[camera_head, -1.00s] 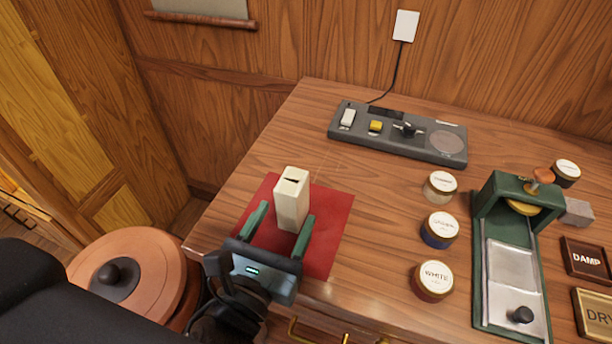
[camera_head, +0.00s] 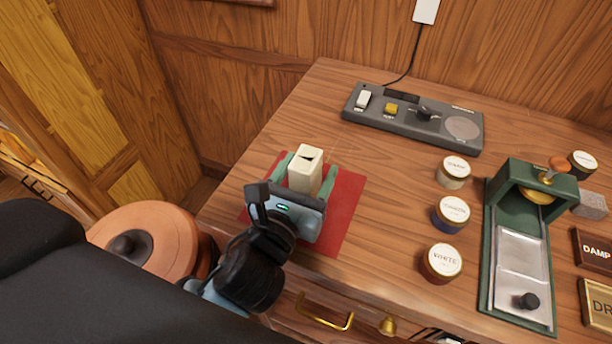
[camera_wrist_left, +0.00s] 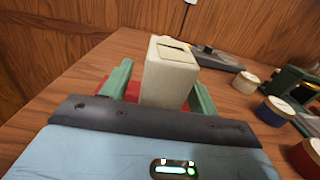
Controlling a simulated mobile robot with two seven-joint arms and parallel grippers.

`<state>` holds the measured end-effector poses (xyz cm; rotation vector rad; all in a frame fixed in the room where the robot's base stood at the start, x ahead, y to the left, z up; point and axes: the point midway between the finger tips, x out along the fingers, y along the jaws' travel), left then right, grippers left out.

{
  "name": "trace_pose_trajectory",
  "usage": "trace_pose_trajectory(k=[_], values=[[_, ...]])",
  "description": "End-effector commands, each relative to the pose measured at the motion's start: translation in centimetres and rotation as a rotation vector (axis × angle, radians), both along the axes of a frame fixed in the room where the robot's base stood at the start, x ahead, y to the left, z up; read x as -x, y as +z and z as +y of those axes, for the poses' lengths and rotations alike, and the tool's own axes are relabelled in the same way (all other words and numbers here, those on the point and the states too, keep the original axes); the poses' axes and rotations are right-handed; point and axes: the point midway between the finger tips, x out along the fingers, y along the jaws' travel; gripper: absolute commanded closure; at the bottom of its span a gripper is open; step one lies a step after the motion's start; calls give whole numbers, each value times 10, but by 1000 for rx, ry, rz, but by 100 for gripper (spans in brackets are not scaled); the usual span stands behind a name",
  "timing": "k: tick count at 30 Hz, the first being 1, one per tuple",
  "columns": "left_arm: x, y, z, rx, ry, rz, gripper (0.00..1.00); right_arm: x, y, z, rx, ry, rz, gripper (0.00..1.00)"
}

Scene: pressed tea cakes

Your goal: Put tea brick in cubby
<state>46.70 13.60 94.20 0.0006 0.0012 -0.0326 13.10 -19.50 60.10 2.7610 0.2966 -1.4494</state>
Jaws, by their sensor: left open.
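A cream-coloured upright block with a dark mark on its top (camera_head: 306,169), which I take for the tea brick, stands on a red mat (camera_head: 345,205) near the desk's left front corner. It also shows in the left wrist view (camera_wrist_left: 169,75). My left gripper (camera_head: 309,174) is open, with one green finger on each side of the block. In the left wrist view the fingers (camera_wrist_left: 161,90) stand apart from the block's sides, with small gaps. My right gripper is in neither view. I see no cubby that I can identify.
A grey control panel (camera_head: 412,120) lies at the back of the desk. Three labelled jars, including one marked WHITE (camera_head: 441,263), stand right of the mat. A green press (camera_head: 519,255) and DAMP (camera_head: 593,250) and DRY signs are farther right. A round copper-coloured object (camera_head: 150,240) is at left.

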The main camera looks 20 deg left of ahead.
Motion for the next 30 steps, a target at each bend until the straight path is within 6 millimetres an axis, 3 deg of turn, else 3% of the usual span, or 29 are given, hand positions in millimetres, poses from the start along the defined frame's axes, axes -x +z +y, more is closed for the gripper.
trace_pose_trajectory(k=[4,11,24,30], values=[[-12,1,0,1,0,-2,40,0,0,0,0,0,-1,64],[-12,0,-1,1,0,-1,40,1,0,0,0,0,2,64],[-12,1,0,1,-1,-2,96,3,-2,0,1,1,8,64],[-12,1,0,0,0,-2,96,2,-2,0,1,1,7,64]])
